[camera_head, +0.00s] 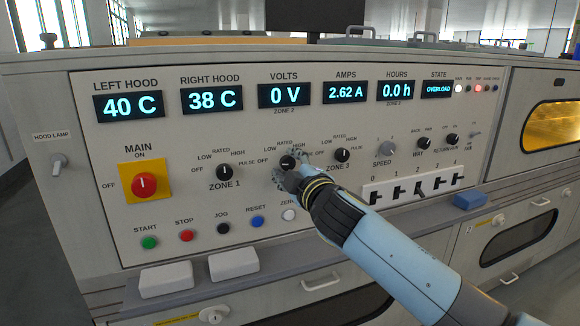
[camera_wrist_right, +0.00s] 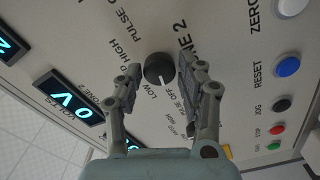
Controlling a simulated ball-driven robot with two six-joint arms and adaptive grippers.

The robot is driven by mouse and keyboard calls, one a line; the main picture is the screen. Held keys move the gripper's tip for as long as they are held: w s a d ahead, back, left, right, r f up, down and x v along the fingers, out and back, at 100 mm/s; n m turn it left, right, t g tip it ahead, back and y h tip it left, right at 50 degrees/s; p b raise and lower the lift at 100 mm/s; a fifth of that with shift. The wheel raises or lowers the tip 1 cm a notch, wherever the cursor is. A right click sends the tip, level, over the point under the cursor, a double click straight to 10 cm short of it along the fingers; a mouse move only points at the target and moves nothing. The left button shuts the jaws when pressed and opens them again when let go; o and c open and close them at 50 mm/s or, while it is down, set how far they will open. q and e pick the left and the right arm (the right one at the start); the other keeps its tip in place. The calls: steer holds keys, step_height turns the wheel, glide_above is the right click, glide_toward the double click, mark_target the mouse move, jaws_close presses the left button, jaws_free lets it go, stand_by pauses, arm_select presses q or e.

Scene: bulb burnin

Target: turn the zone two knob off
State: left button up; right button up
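The zone two knob (camera_wrist_right: 158,69) is a round black knob on the slanted control panel. In the wrist view it sits between the two fingers of my right gripper (camera_wrist_right: 160,75), one finger on each side. The fingers stand apart, with a small gap seeming to show beside the knob. In the head view the right gripper (camera_head: 291,166) covers much of the knob (camera_head: 287,162) and its ZONE 2 label. The small mark near the knob's lower edge in the wrist view is too faint to read its setting surely. My left gripper is not in view.
The zone 1 knob (camera_head: 224,172) and zone 3 knob (camera_head: 342,155) flank it closely. The red main switch (camera_head: 144,185) is at left, above several push buttons. The volts display (camera_head: 284,95) reads 0 V and the state display (camera_head: 437,89) reads OVERLOAD.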

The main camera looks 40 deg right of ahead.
steer(key=shift+o, duration=1.1)
steer(key=v, duration=1.2)
